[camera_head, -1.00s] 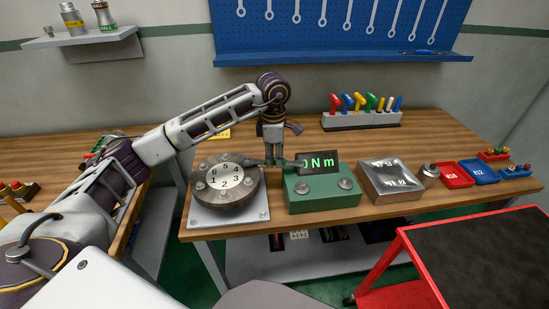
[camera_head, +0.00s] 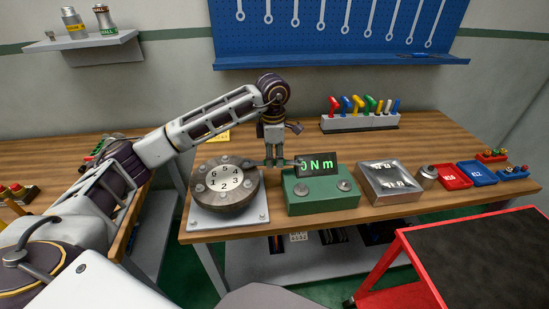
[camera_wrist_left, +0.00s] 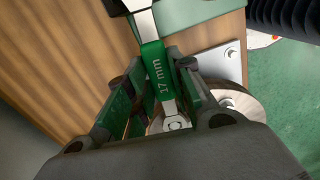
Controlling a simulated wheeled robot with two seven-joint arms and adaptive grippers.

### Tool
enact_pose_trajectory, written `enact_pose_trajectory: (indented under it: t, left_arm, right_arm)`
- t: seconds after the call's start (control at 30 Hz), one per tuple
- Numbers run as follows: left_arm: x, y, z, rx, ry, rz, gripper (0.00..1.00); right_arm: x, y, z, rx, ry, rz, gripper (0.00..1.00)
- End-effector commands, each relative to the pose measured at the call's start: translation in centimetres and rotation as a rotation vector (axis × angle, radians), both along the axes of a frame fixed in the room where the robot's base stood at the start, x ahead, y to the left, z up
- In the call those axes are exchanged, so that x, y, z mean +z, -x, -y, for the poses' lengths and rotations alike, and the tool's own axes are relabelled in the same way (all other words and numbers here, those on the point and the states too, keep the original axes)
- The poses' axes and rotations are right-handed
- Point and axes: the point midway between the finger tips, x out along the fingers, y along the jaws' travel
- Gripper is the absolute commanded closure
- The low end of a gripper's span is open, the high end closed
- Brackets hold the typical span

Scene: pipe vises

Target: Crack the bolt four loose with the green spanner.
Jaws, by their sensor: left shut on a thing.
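The green spanner (camera_wrist_left: 155,68), marked 17 mm, lies between the fingers of my left gripper (camera_head: 273,163), which is shut on it. In the wrist view one end points up past the fingers. The other end reaches down towards the round flange (camera_wrist_left: 240,102). In the head view the flange (camera_head: 213,203) has a white dial numbered 1 to 6 and bolts around its rim. The spanner's left end is at the flange's upper right rim, beside number 4. Bolt four is largely hidden there, and I cannot tell whether the spanner is seated on it. My right gripper is out of view.
A green box (camera_head: 322,203) with a torque display (camera_head: 318,165) reading 0 Nm stands close right of the flange. Further right are a metal block (camera_head: 388,182), a red tray (camera_head: 453,177) and a blue tray (camera_head: 478,173). A tool rack (camera_head: 360,122) stands behind. A red cart (camera_head: 400,285) is in front.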

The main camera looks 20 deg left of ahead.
Motion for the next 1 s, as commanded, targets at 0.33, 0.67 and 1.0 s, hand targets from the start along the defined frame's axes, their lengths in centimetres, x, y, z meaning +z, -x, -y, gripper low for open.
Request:
enact_pose_trajectory:
  t: [0.33, 0.67, 1.0]
  left_arm:
    - [-0.4, 0.0, -0.5, 0.001, -0.01, -0.004, 1.0]
    - [-0.5, -0.1, -0.1, 0.001, -0.011, -0.005, 1.0]
    - [-0.4, -0.6, 1.0, -0.001, -0.008, -0.003, 1.0]
  right_arm:
    - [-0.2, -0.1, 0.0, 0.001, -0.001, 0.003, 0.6]
    - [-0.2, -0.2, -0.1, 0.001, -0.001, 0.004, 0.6]
    - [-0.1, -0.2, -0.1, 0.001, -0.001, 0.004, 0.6]
